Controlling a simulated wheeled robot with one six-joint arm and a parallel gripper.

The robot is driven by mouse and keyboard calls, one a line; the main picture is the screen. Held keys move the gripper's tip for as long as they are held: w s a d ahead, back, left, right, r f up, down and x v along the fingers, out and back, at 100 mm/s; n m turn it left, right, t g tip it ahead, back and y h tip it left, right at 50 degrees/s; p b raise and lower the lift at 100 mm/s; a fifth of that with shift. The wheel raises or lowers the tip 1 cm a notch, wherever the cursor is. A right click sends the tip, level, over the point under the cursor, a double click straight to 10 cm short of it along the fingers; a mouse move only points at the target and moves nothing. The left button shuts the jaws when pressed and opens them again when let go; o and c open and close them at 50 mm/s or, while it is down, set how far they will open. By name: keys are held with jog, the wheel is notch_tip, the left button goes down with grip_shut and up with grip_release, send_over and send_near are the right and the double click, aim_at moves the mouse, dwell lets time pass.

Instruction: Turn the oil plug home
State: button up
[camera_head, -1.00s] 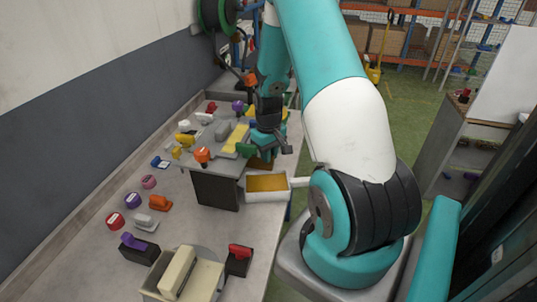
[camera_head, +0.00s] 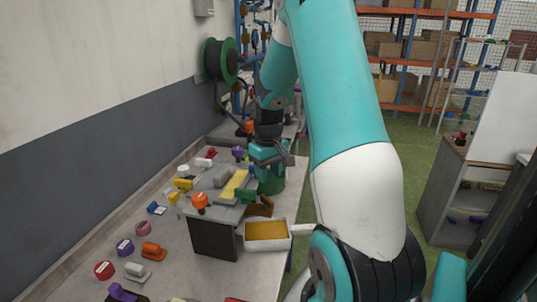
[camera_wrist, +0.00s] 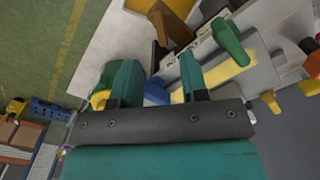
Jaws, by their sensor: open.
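My gripper (camera_head: 270,158) is open, above the far right end of a grey fixture (camera_head: 212,181) on the bench. In the wrist view its two teal fingers (camera_wrist: 158,84) stand apart. A blue part (camera_wrist: 156,92) shows in the gap beyond them; I cannot tell its depth. A green cylinder (camera_head: 272,181) stands below the gripper, and a yellow ring (camera_wrist: 99,99) shows beside the left finger. The fixture carries a green handle (camera_wrist: 230,42), a yellow strip (camera_head: 234,184) and an orange knob (camera_head: 200,200). I cannot tell which part is the oil plug.
A white tray (camera_head: 266,244) with a yellow-brown inside sits at the fixture's near right, by a brown part (camera_head: 261,206). Several coloured knobs and levers, including a red button (camera_head: 104,270), line the bench at left. A green-rimmed reel (camera_head: 219,61) hangs on the wall.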

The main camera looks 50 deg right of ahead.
notch_tip(320, 180, up, 8)
jog(key=b, duration=0.1)
jog(key=shift+f, duration=0.1)
